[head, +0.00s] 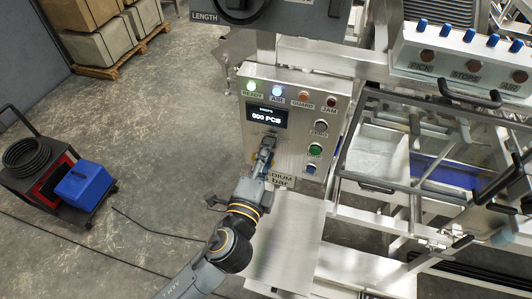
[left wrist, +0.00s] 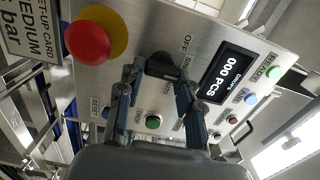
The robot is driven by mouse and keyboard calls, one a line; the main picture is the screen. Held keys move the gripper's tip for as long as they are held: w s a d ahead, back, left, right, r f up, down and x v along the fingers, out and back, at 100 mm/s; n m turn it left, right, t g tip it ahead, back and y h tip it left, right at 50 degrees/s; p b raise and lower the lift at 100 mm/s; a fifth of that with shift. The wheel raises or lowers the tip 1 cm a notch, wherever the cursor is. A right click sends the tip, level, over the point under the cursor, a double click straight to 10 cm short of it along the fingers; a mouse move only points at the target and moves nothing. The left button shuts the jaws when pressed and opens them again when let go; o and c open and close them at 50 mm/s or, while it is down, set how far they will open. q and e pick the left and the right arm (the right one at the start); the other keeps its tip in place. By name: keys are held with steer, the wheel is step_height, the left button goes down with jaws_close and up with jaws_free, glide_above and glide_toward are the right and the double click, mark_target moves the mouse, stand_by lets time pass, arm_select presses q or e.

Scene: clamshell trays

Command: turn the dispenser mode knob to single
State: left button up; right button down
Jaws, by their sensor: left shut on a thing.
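The dispenser panel (head: 338,92) is a metal box with lamps, buttons and a dark display (head: 267,115) reading "000 PCS". In the left wrist view the black mode knob (left wrist: 163,63) sits between the display and the red stop button, with "OFF" and a partly hidden "SIN…" label beside it. My left gripper (head: 266,146) reaches the panel from below. Its two fingers are closed on the knob's sides, as the left wrist view (left wrist: 160,78) shows. In the head view the gripper mostly hides the knob. I cannot read which mode it points at. My right gripper is out of view.
A red stop button (left wrist: 88,42) on a yellow ring is close to the fingers. A green button (head: 315,150) and a blue button (head: 311,169) are on the panel's right side. A bare metal shelf (head: 287,235) lies below. Framed guards (head: 430,150) stand to the right.

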arm_select(q)
steer(key=o, duration=1.1)
steer(key=shift+w, duration=0.15)
steer(key=shift+o, duration=0.2)
steer(key=v, duration=1.2)
